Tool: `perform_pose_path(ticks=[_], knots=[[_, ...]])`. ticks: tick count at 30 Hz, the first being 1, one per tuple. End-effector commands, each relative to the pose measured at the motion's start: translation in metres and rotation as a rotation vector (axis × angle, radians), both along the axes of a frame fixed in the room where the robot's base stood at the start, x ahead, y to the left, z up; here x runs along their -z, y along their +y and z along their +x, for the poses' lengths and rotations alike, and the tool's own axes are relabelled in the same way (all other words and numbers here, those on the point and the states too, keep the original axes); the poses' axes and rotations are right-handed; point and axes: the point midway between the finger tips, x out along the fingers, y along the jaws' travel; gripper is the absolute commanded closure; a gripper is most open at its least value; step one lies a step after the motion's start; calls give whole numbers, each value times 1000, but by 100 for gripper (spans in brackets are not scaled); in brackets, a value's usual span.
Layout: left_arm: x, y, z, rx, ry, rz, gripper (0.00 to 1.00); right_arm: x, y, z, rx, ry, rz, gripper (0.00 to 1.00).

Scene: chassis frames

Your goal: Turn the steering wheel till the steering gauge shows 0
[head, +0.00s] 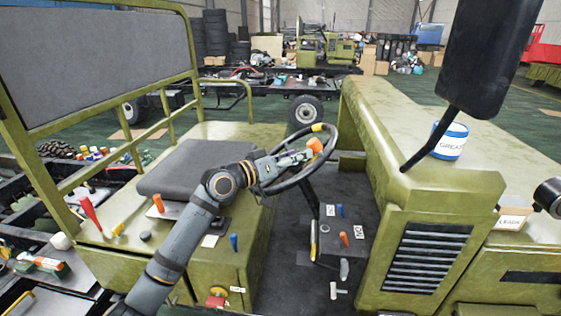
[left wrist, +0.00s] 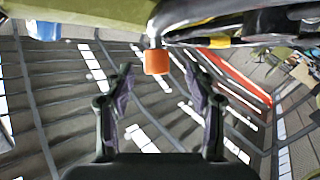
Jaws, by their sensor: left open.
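The steering wheel (head: 287,184) is a dark ring on a column, tilted, above the cab floor. An orange knob (head: 316,145) stands on its rim, and a yellow mark (head: 318,127) shows on the far part of the rim. My left gripper (head: 304,156) reaches in over the wheel next to the knob. In the left wrist view its two fingers are open and apart, with the orange knob (left wrist: 156,62) just ahead of the gap between the tips. The dark rim (left wrist: 240,20) runs off to the right there. My right gripper is out of view.
A grey seat (head: 190,172) lies left of the wheel. A pedestal with coloured levers (head: 340,238) stands below it. A dark mirror (head: 490,55) hangs at top right.

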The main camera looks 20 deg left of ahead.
Motion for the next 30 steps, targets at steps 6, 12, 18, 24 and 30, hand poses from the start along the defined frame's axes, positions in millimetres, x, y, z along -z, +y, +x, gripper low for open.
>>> perform_pose_path(ticks=[6,12,18,24,30], knots=[[3,21,-33,-2,4,11,44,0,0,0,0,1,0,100],[3,33,-51,-6,4,9,44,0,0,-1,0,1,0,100],[2,39,-61,-5,2,6,44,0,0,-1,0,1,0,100],[1,39,-65,1,3,1,44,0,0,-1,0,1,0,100],[0,39,-65,1,1,-2,44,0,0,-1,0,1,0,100]])
